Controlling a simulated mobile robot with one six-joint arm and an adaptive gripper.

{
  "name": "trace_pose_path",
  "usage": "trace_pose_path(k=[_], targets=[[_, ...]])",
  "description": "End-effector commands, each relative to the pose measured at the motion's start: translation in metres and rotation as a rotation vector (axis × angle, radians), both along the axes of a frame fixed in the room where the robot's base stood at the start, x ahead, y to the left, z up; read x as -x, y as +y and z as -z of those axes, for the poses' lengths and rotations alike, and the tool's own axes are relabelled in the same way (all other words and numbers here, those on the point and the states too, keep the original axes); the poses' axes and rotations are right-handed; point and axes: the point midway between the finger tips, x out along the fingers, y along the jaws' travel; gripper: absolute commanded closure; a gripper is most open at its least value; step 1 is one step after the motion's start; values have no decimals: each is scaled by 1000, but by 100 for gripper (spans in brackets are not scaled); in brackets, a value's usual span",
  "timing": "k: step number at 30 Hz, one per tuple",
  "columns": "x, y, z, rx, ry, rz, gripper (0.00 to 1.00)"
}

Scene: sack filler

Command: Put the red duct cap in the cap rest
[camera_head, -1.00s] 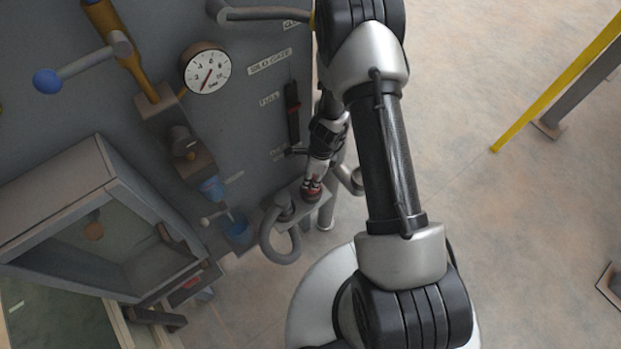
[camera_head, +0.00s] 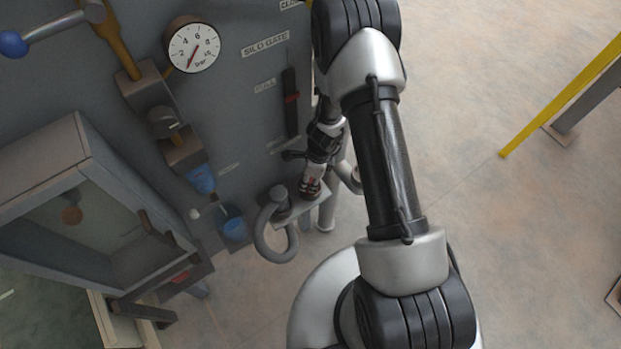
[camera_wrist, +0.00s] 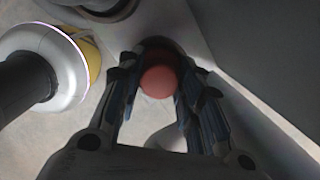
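The red duct cap (camera_wrist: 158,81) shows in the wrist view as a rounded red shape between my two fingers. My gripper (camera_wrist: 159,75) has a finger against each side of it and looks closed on it. A dark round part lies just beyond the cap, partly hidden by the fingers. In the head view my gripper (camera_head: 310,187) points down at a small grey shelf (camera_head: 312,207) on the machine's side. Only a little red shows there, and I cannot tell whether the cap touches the shelf. I cannot make out which part is the cap rest.
A blue cup (camera_head: 233,226) and a pressure gauge (camera_head: 194,48) are on the machine panel. A lever slot with a red mark (camera_head: 291,98) is above. Open floor (camera_head: 520,240) lies to the right.

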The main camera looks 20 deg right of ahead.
Motion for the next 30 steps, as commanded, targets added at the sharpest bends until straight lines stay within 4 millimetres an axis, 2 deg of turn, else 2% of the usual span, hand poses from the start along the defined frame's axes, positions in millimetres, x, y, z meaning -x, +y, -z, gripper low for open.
trace_pose_path(k=[7,19,23,30], targets=[[0,0,0,0,1,0,49],[0,0,-6,1,0,0,49],[1,-3,-28,0,-1,0,49],[5,-11,-82,0,-1,0,49]])
